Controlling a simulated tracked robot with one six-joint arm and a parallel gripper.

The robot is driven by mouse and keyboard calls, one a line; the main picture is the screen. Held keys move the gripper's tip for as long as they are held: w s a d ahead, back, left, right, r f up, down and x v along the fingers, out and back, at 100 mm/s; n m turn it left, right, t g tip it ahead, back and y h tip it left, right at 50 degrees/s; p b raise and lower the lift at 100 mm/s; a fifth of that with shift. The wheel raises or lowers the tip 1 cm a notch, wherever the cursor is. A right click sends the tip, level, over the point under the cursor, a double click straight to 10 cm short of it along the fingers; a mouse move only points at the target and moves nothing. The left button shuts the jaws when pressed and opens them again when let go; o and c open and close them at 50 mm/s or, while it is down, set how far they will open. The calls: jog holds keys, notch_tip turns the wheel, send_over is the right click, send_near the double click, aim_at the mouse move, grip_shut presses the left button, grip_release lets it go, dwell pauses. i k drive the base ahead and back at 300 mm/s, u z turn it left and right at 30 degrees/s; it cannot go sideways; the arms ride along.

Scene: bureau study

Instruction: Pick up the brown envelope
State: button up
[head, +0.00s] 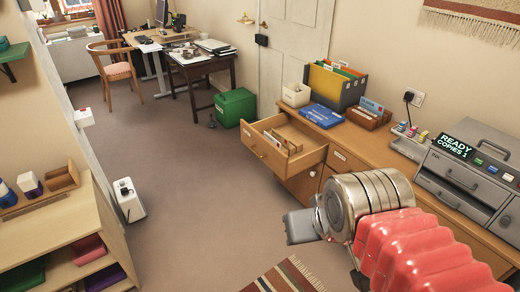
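I cannot make out a brown envelope for certain. An open drawer (262,150) in the wooden cabinet holds several upright papers or cards (280,142), some whitish and some tan or reddish, too small to identify. My arm reaches in from the lower right, with a red ribbed sleeve and a metal wrist. My gripper (292,226) is the grey end pointing left, in front of the cabinet and nearer to me than the open drawer. Its fingers are not clearly distinguishable, and I see nothing held in it.
The cabinet top (345,135) carries a blue folder (322,116), a file box (335,85), a card tray (369,113) and a grey copier (465,165). A green bin (235,107) stands beyond the drawer. A low shelf (60,225) is at left.

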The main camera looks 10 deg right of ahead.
aim_at(284, 142)
jog(key=u, duration=0.3)
jog(key=i, duration=0.85)
jog(key=u, duration=0.5)
jog(key=i, duration=1.45)
jog(key=z, duration=0.4)
jog(key=i, duration=0.7)
jog(key=z, duration=1)
jog(key=i, duration=0.7)
jog(key=z, duration=0.45)
